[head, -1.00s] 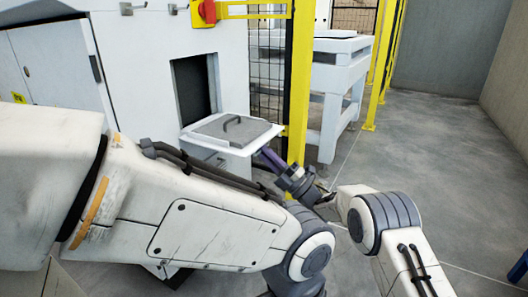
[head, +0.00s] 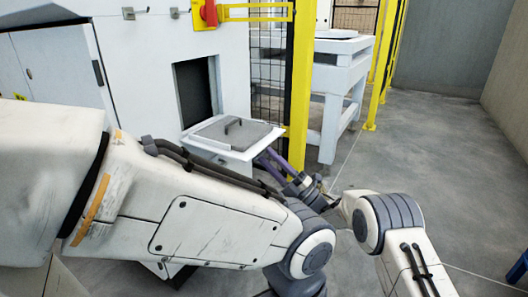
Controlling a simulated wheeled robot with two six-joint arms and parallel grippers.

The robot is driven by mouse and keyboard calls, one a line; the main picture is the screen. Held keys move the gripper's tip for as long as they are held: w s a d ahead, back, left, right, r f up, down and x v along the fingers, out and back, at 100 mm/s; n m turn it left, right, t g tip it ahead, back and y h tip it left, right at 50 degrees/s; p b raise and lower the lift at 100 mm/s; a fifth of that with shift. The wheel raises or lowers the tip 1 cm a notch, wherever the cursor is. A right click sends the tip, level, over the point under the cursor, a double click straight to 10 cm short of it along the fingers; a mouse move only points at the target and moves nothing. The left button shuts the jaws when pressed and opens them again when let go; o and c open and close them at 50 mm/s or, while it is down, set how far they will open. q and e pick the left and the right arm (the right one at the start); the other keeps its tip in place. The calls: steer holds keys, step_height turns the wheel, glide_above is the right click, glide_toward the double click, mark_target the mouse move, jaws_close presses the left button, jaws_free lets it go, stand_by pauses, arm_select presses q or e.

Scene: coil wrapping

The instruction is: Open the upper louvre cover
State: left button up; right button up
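I cannot make out with certainty which part is the upper louvre cover. A grey plate with a dark handle (head: 232,133) lies flat on a white box that juts from the white machine, below a dark opening (head: 195,90). My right gripper (head: 265,158) reaches in from the right. Its two purple fingers are spread apart with nothing seen between them, and their tips are near the right edge of the white box. I cannot tell whether they touch it. My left arm crosses the foreground and its gripper is out of view.
A yellow post (head: 299,85) stands just right of the white box, with black mesh fencing (head: 267,80) behind it. A red and yellow switch (head: 207,13) sits on the machine above. A white stand (head: 338,90) is farther back.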

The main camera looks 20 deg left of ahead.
steer(key=p+v, duration=0.2)
steer(key=v, duration=0.5)
steer(key=shift+d+f+p, duration=0.25)
steer(key=shift+p, duration=0.1)
